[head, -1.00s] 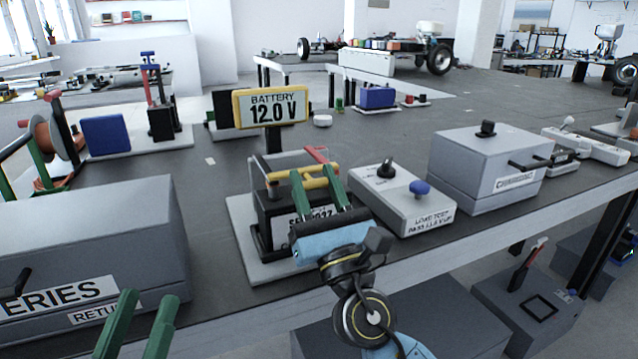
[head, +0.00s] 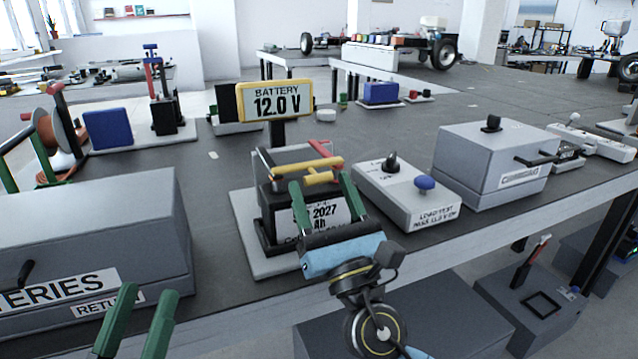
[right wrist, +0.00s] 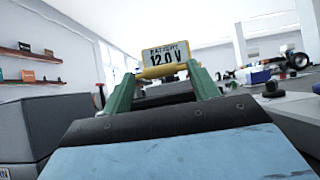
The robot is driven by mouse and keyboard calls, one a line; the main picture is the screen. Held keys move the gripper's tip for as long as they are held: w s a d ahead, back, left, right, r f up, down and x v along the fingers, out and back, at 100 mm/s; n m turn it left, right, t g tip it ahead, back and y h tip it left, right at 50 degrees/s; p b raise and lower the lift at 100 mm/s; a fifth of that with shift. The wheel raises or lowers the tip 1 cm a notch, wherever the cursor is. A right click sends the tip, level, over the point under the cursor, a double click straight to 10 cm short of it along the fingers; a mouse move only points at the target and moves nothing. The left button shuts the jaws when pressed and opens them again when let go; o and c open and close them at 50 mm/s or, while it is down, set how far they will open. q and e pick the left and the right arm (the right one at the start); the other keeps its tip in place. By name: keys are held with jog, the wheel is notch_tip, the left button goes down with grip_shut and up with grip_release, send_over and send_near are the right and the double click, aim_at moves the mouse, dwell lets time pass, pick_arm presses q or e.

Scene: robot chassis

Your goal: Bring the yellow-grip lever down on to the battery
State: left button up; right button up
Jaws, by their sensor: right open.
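The black battery (head: 270,219) with a white label sits on a pale base plate (head: 243,232) on the table. The yellow-grip lever (head: 305,167) lies across above its top, with a red piece behind; I cannot tell whether it touches the battery. My right gripper (head: 319,179) is open at the battery's front, its green fingers on either side of the lever's near yellow part. In the right wrist view, the yellow grip (right wrist: 158,72) shows between the fingertips, apparently ungripped. My left gripper (head: 148,291) is open and empty at the lower left.
A yellow-framed display (head: 274,101) reading 12.0 V stands behind the battery. A load test box (head: 408,195) with a blue knob is close on the right, with a grey charging box (head: 492,165) beyond. A large grey box (head: 95,230) stands left.

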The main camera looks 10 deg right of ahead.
pick_arm(q)
jog(key=s+r+t+b, duration=0.1)
jog(key=s+t, duration=0.1)
jog(key=t, duration=0.1)
jog(key=shift+a+r+h+b, duration=0.25)
jog(key=shift+r+h+b, duration=0.1)
jog(key=shift+h+b, duration=0.05)
pick_arm(e)
jog(key=v, duration=1.1)
pick_arm(q)
jog(key=shift+s, duration=0.1)
pick_arm(e)
jog(key=shift+s, duration=0.1)
